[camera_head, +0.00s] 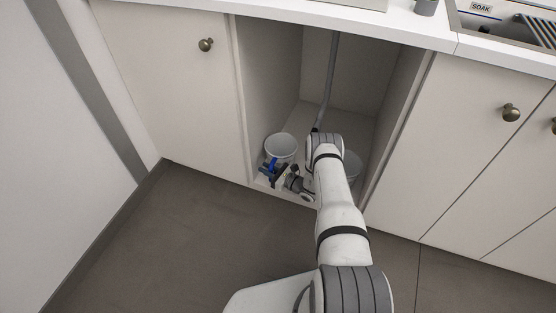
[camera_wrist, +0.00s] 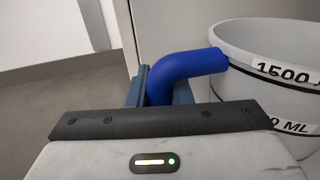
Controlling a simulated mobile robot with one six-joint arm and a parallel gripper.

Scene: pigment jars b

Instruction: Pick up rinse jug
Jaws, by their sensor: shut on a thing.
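The rinse jug (camera_head: 282,147) is a grey-white open container standing at the left front of the open cabinet. In the wrist view the jug (camera_wrist: 268,97) shows at the right, with dark bands, labels reading "1500" and "ML", and a blue bent handle (camera_wrist: 188,66). My gripper (camera_head: 271,169) is at the jug's front left and is shut on the blue handle. In the wrist view the jaws (camera_wrist: 160,92) sit on both sides of the handle. The lower handle is hidden behind my gripper body. The jug looks upright.
A second grey container (camera_head: 351,165) stands at the cabinet's right, partly hidden by my arm. A grey pipe (camera_head: 328,85) runs down inside the cabinet. Cabinet side walls and the white countertop (camera_head: 290,17) bound the opening. The floor (camera_head: 150,240) in front is clear.

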